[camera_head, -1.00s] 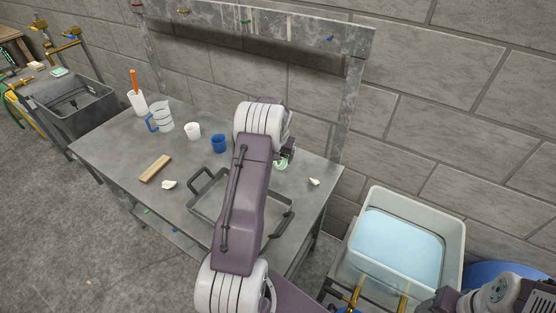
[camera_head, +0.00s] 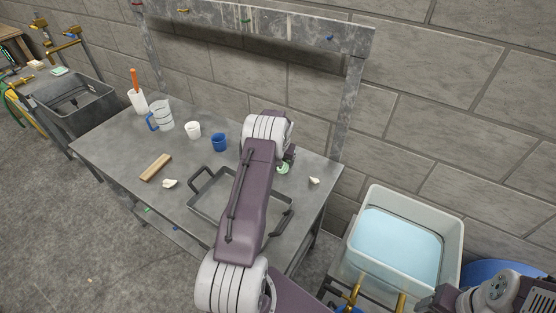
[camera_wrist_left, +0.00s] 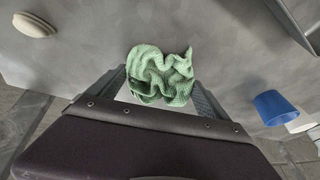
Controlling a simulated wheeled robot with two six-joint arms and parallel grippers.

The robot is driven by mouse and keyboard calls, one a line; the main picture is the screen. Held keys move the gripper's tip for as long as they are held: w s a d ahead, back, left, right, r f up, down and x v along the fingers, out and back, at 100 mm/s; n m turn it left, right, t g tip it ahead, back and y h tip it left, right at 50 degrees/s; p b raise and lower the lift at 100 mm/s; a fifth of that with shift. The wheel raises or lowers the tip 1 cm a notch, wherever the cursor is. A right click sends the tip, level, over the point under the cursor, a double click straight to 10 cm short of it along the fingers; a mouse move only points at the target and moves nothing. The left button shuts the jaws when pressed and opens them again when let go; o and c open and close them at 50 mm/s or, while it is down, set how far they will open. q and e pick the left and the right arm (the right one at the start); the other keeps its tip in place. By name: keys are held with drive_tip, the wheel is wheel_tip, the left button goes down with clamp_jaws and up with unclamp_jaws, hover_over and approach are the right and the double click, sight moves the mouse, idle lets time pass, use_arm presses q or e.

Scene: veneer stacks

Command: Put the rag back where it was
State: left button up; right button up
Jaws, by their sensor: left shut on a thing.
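The green, crumpled rag (camera_wrist_left: 160,76) sits between the fingers of my left gripper (camera_wrist_left: 158,92) in the left wrist view. The gripper is shut on it. In the head view a small part of the rag (camera_head: 283,169) shows below my left gripper (camera_head: 287,158), over the right back part of the grey table (camera_head: 110,152). My left arm hides much of the gripper there. I cannot tell whether the rag touches the table. My right arm shows at the lower right, but its gripper is out of view.
A metal tray (camera_head: 203,207) lies under my left arm. A blue cup (camera_head: 219,142), white cup (camera_head: 193,130), measuring jug (camera_head: 163,117) and wooden block (camera_head: 155,167) stand left of it. Pale lumps (camera_head: 314,181) (camera_head: 170,184) lie nearby. A tub of blue liquid (camera_head: 455,240) stands right.

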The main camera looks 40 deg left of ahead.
use_arm(q)
drive_tip(key=o, duration=1.2)
drive_tip(key=shift+r, duration=0.45)
drive_tip(key=v, duration=1.1)
drive_tip(key=shift+s+d+r, duration=0.15)
drive_tip(key=s+d+r+m+h, duration=0.1)
drive_tip(key=s+d, duration=0.3)
drive_tip(key=d, duration=0.3)
drive_tip(key=s+d+m+h, duration=0.1)
drive_tip(key=s+d, duration=0.2)
drive_tip(key=d, duration=0.5)
drive_tip(key=s+d, duration=0.3)
drive_tip(key=s, duration=0.2)
drive_tip(key=s+d+m+g, duration=0.1)
drive_tip(key=s+d, duration=0.2)
drive_tip(key=s, duration=0.2)
drive_tip(key=s+d+m+h, duration=0.1)
drive_tip(key=s+d, duration=0.3)
drive_tip(key=s, duration=0.2)
drive_tip(key=shift+d+f+g, duration=0.15)
drive_tip(key=shift+f+g, duration=0.05)
drive_tip(key=shift+g, duration=0.1)
